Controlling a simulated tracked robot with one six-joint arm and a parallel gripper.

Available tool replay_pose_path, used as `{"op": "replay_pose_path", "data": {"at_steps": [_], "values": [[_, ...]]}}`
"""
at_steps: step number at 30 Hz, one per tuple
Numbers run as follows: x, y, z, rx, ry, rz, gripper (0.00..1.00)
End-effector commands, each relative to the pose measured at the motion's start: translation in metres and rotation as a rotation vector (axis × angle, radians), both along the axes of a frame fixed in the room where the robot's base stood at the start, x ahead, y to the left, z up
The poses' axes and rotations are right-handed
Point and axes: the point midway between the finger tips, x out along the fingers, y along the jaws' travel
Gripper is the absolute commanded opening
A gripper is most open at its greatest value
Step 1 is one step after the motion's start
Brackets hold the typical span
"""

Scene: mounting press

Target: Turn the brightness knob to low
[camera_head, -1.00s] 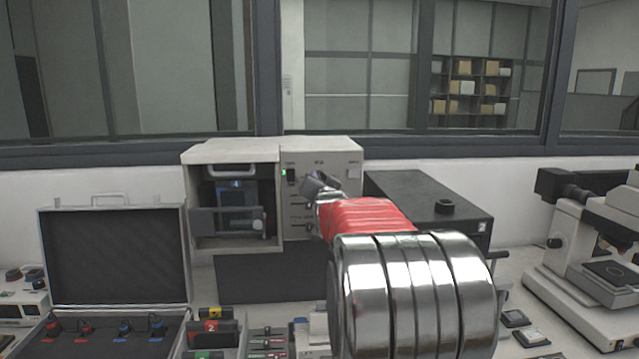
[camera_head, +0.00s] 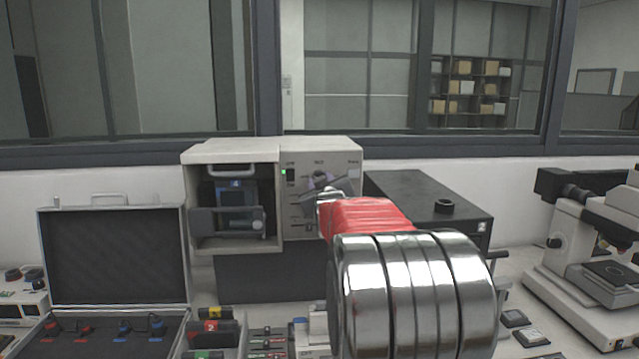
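The mounting press (camera_head: 232,152) is a pale box on the bench in the head view, with a control panel (camera_head: 345,158) at its right. A round knob-like shape (camera_head: 320,177) shows at the panel's upper middle, partly covered by my gripper (camera_head: 322,192). I cannot read its pointer or the small labels. My gripper is in front of the panel at this shape, and my red-wrapped wrist and metal arm hide the panel's lower right. The fingertips are too small and overlapped to show whether they are open, shut or touching the knob.
A green light (camera_head: 284,172) glows at the panel's left. The press has an open bay (camera_head: 235,200) on its left. A black box (camera_head: 415,190) stands to the right, a microscope (camera_head: 600,250) farther right, and an open case (camera_head: 115,255) at left.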

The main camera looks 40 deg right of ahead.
Motion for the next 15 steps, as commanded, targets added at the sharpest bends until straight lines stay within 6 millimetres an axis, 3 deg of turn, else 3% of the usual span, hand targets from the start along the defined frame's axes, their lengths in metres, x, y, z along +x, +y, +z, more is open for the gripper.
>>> {"op": "replay_pose_path", "data": {"at_steps": [15], "values": [[0.0022, 0.0024, -0.0021, -0.163, 0.116, 0.005, 0.07]]}}
